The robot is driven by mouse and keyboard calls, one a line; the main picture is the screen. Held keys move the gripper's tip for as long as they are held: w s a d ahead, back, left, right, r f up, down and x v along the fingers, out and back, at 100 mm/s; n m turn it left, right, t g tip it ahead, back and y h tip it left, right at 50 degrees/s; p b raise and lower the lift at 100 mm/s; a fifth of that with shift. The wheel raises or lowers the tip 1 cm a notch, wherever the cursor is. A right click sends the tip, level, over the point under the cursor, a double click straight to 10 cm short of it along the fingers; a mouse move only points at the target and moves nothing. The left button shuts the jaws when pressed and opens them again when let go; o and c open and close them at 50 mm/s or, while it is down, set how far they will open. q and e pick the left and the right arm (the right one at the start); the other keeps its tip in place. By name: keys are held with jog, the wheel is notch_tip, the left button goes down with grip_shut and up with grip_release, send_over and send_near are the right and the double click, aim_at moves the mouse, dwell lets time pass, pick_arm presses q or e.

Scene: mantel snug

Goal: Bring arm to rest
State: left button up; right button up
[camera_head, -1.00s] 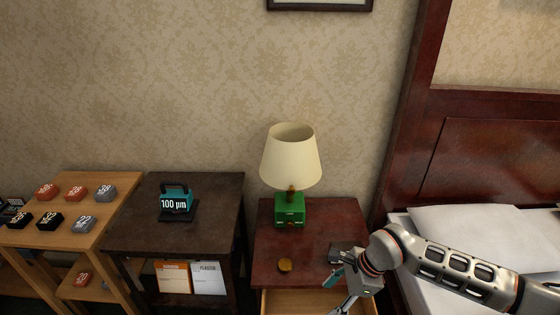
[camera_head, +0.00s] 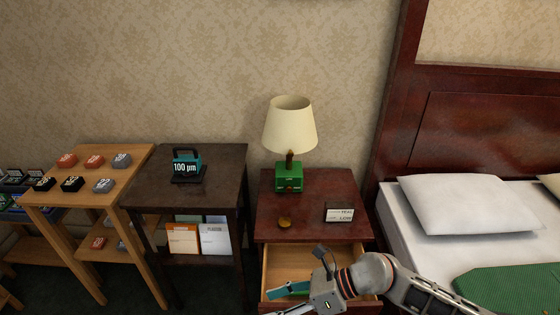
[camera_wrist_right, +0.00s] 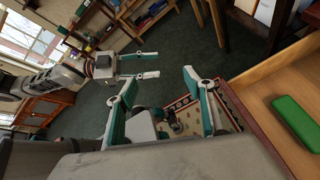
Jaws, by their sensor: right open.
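My right arm comes in from the lower right in the head view, its gripper (camera_head: 296,288) in front of the nightstand, over the open drawer (camera_head: 275,260). In the right wrist view the right gripper's teal fingers (camera_wrist_right: 160,80) are spread wide with nothing between them. A green block (camera_wrist_right: 298,120) lies in the drawer, beside the right gripper and apart from it; in the head view the fingers partly cover it. My left gripper (camera_wrist_right: 150,65) shows only in the right wrist view, with its two fingers apart and empty.
On the nightstand (camera_head: 315,183) stand a green-based lamp (camera_head: 290,130), a small label box (camera_head: 339,213) and a brass-coloured disc (camera_head: 284,223). A dark table (camera_head: 225,165) and a wooden shelf (camera_head: 130,160) stand left, the bed (camera_head: 410,225) right. Carpet shows below.

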jog(key=a+r+m+t+y+b, duration=0.25)
jog(key=r+m+t+y, duration=0.35)
jog(key=m, duration=0.5)
jog(key=w+d+f+m+t+h, duration=0.2)
jog(key=d+m+t+h, duration=0.15)
jog(key=m, duration=0.45)
jog(key=w+d+f+m+t+h, duration=0.1)
jog(key=w+d+m+t+h, duration=0.15)
jog(key=d+m+t, duration=0.35)
pick_arm(q)
notch_tip(320, 180, down, 7)
jog(key=s+b, duration=0.2)
jog(key=shift+s, duration=0.15)
pick_arm(e)
jog(key=s+d+f+m+g+h, duration=0.2)
jog(key=s+d+f+m+h, duration=0.2)
jog(key=f+m, duration=0.6)
jog(key=s+d+f+m+g+h, duration=0.3)
jog(key=s+d+f+m+h, duration=0.2)
jog(key=s+d+f+m, duration=0.3)
notch_tip(320, 180, down, 4)
jog(key=d+m, duration=0.1)
jog(key=d, duration=0.1)
jog(key=shift+s+d+f+m+h, duration=0.2)
jog(key=shift+s+d+m+h, duration=0.1)
jog(key=shift+m, duration=0.1)
pick_arm(q)
jog(key=shift+f, duration=0.1)
